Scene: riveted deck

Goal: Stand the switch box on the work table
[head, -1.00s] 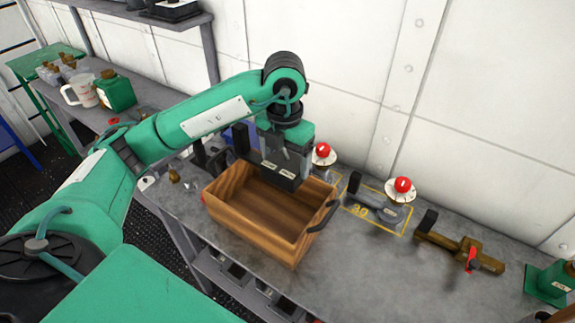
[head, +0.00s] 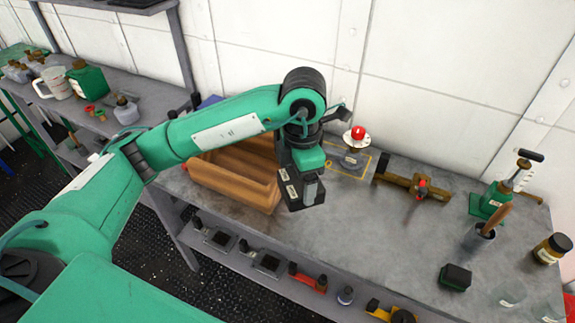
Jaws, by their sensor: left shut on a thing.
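My left gripper (head: 305,178) reaches over the grey work table (head: 350,235) from the left. It points down and is shut on a dark box with pale labels, which looks like the switch box (head: 304,198). The gripper partly covers this box, which appears to be above the table top, just right of the wooden crate (head: 235,187). My arm hides part of the crate. My right gripper is not in view.
A red-knobbed fitting (head: 355,138) and a brown clamp-like tool (head: 415,187) sit along the back. The middle front looks clear.

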